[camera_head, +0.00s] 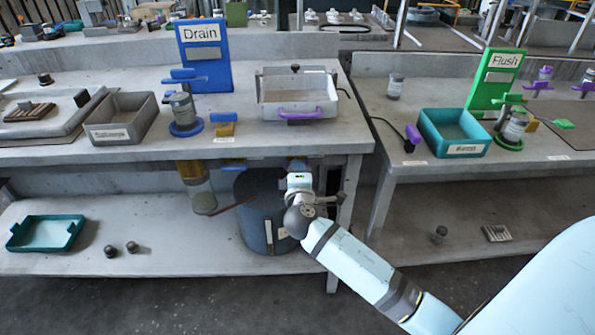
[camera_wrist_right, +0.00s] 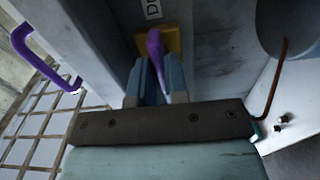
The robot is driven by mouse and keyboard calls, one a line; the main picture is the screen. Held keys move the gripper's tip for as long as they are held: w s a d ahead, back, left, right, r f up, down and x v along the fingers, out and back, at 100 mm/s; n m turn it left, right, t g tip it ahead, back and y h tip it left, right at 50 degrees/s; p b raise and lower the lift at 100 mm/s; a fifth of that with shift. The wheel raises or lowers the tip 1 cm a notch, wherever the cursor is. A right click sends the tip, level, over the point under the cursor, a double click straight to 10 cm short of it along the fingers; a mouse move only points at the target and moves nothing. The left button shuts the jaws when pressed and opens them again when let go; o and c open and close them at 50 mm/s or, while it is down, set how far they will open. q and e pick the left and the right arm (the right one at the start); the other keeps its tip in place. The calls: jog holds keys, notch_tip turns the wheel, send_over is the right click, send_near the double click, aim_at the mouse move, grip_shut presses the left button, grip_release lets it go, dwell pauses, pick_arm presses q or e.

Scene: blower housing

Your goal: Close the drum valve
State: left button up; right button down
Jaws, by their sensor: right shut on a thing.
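In the right wrist view, a purple lever (camera_wrist_right: 155,46) stands in front of a yellow block (camera_wrist_right: 173,40), beside a white label that is only partly readable. My right gripper (camera_wrist_right: 158,78) is shut on the purple lever, with one blue-grey finger on each side of it. In the head view my right gripper (camera_head: 298,167) is at the front edge of the middle table, just above the blue-grey drum (camera_head: 257,195). There its own wrist hides the lever and block. The drum stands on the lower shelf and shows partly in the wrist view (camera_wrist_right: 290,25). My left gripper is not in view.
A tray with a purple handle (camera_head: 300,114) sits on the middle table (camera_head: 345,135) above my gripper. A table leg (camera_head: 350,190) stands close to my right wrist. A brown rod (camera_head: 232,204) sticks out left of the drum. A teal tray (camera_head: 48,233) lies on the lower shelf.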

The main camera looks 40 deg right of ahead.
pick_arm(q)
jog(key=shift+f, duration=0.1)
pick_arm(e)
jog(key=c, duration=1.1)
grip_release()
jog(key=shift+c, duration=0.2)
pick_arm(q)
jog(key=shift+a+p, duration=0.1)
jog(key=shift+p, duration=0.4)
pick_arm(e)
jog(key=v, duration=1.4)
jog(key=shift+d, duration=0.1)
